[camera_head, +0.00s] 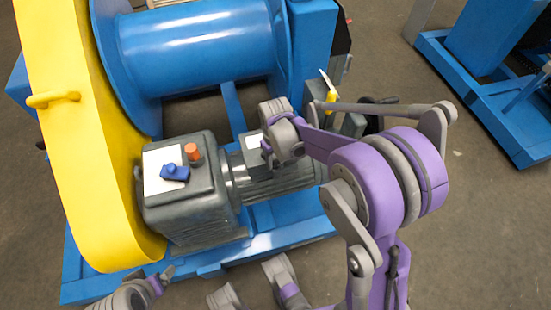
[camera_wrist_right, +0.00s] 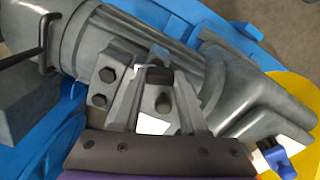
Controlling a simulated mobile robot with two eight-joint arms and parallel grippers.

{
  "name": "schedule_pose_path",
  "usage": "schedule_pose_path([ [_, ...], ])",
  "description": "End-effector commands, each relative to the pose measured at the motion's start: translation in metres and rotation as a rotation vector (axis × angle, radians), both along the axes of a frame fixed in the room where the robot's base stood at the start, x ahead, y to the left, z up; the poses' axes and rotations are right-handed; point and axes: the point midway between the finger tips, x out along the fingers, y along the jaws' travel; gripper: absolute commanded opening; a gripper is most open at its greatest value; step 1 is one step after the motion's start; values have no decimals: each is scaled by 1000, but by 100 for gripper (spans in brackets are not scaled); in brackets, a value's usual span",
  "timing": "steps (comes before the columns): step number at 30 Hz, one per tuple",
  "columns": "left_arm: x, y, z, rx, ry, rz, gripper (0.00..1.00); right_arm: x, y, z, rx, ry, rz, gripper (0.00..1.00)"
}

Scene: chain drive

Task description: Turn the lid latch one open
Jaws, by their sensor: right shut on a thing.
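The grey motor's terminal box (camera_head: 252,141) has a pale lid and sits on top of the motor (camera_head: 275,182). My right gripper (camera_head: 267,150) is at this box, coming from the right. In the right wrist view, my right gripper (camera_wrist_right: 160,88) is shut on a small dark latch (camera_wrist_right: 159,74) between its fingertips. The latch is mostly hidden by the fingers, so its angle cannot be told. My left gripper (camera_head: 155,283) shows only partly at the bottom left edge, away from the box. Its opening cannot be made out.
A gearbox (camera_head: 190,215) with a blue valve-like part (camera_head: 174,172) and an orange cap (camera_head: 192,152) stands left of the motor. A yellow guard (camera_head: 90,160) and a blue drum (camera_head: 195,50) lie beyond. A yellow-handled tool (camera_head: 330,95) stands behind my right arm.

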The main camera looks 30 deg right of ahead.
Motion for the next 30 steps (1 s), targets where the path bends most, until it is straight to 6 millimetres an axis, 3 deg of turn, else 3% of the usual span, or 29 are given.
schedule_pose_path([
  [15, 0, 0, 0, 0, 0, 0, 84, 2, 0, 0, -1, 0, -345, 0],
  [30, 0, 0, 0, 0, 0, 0, 84, 2, 0, 0, -1, 0, -414, 0],
])
